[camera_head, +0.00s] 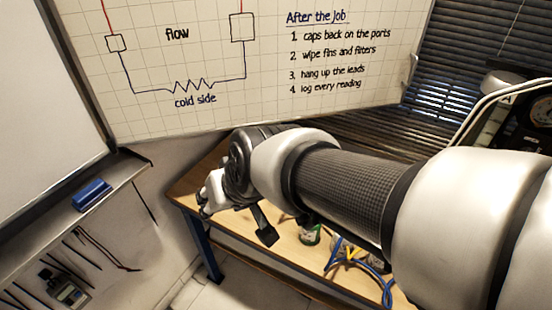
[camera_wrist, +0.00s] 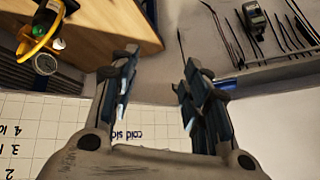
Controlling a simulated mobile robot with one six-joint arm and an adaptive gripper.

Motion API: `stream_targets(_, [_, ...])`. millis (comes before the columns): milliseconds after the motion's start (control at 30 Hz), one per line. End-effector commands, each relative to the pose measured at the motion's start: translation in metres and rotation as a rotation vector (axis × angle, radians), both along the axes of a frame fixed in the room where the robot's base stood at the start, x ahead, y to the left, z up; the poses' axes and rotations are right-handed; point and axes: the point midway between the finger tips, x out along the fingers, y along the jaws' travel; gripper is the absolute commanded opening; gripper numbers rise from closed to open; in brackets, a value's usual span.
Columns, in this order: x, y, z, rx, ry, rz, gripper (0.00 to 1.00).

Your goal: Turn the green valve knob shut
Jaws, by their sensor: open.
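My gripper (camera_wrist: 160,63) is open and empty in the wrist view, its two fingers apart over the gap beside the bench. A small green part (camera_wrist: 58,44) shows at the upper left of the wrist view, just by a round gauge (camera_wrist: 45,64) and a yellow hose (camera_wrist: 38,46). It may be the green valve knob, but it is too small to tell its turn. My gripper is well apart from it. In the head view my arm hides much of the bench, and I cannot make out the knob.
The wooden bench (camera_head: 232,224) carries a green-labelled can (camera_head: 310,236) and blue and yellow hoses (camera_head: 372,290) beneath my arm. A whiteboard (camera_head: 220,100) stands behind. A ledge with a blue eraser (camera_head: 92,195) and a wall with hanging leads (camera_head: 100,245) are at left.

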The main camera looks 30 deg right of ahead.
Motion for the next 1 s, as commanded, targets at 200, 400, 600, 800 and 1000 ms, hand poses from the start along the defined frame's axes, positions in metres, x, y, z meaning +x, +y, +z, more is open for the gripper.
stream_targets(200, [0.109, 0.02, -0.022, 0.078, -0.117, -0.13, 0.43])
stream_targets(400, [0.182, 0.009, -0.07, 0.044, -0.224, -0.305, 0.43])
stream_targets(600, [0.216, -0.022, -0.135, -0.104, -0.319, -0.488, 0.43])
stream_targets(800, [0.205, -0.067, -0.198, -0.362, -0.415, -0.635, 0.43])
stream_targets(1000, [0.157, -0.108, -0.237, -0.696, -0.514, -0.708, 0.43])
